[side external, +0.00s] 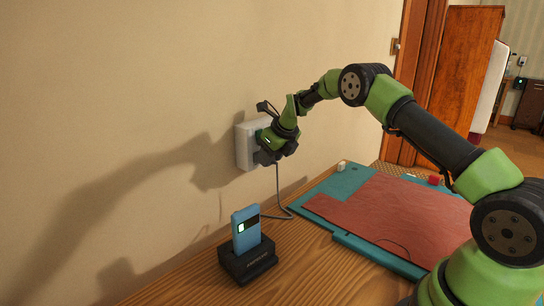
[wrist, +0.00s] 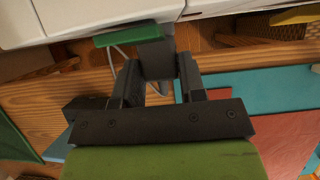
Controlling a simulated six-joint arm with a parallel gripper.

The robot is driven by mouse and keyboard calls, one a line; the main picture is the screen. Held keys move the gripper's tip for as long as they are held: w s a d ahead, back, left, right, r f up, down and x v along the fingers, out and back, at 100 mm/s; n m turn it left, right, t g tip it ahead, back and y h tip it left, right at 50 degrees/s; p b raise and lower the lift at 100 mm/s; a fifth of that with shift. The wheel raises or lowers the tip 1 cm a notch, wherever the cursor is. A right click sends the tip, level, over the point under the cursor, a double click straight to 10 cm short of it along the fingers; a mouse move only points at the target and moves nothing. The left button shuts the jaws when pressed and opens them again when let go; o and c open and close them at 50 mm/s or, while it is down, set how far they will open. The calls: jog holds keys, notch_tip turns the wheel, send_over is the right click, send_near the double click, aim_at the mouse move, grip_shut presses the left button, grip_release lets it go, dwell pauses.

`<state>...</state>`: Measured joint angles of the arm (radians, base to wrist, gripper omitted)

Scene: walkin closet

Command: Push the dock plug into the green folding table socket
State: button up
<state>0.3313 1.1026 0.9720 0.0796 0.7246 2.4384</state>
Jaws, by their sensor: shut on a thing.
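A white socket box (side external: 243,146) is fixed to the wall, and its underside edge fills the top of the wrist view (wrist: 90,12). A green strip (wrist: 126,35) sticks out from it beside the dark grey plug (wrist: 155,58). My gripper (side external: 268,150) is at the front of the box, its fingers (wrist: 155,85) shut on the plug. The plug's front end meets the white box; how deep it sits is hidden. A grey cable (side external: 278,190) hangs below my gripper and runs to the black dock (side external: 248,264), which holds a blue device (side external: 246,230).
A wooden tabletop (side external: 190,285) lies below. A teal board (side external: 325,210) with a reddish sheet (side external: 400,215) covers its right part. A small white object (side external: 341,166) and a red one (side external: 434,180) stand at the board's far edge. The wall runs along the left.

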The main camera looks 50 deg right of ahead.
jog(key=shift+w, duration=0.25)
jog(key=o, duration=1.2)
jog(key=shift+c, duration=0.2)
jog(key=v, duration=1)
jog(key=s+a+r+n, duration=1)
jog(key=s+r+n, duration=0.2)
jog(key=n, duration=0.2)
jog(key=s+a+f+n+y, duration=0.1)
jog(key=s+a+n, duration=0.2)
jog(key=s+n, duration=0.6)
jog(key=s+a+n+t+y, duration=0.1)
jog(key=s+a+n, duration=0.2)
jog(key=s+n, duration=0.6)
jog(key=shift+a+f+t, duration=0.3)
jog(key=shift+f, duration=0.1)
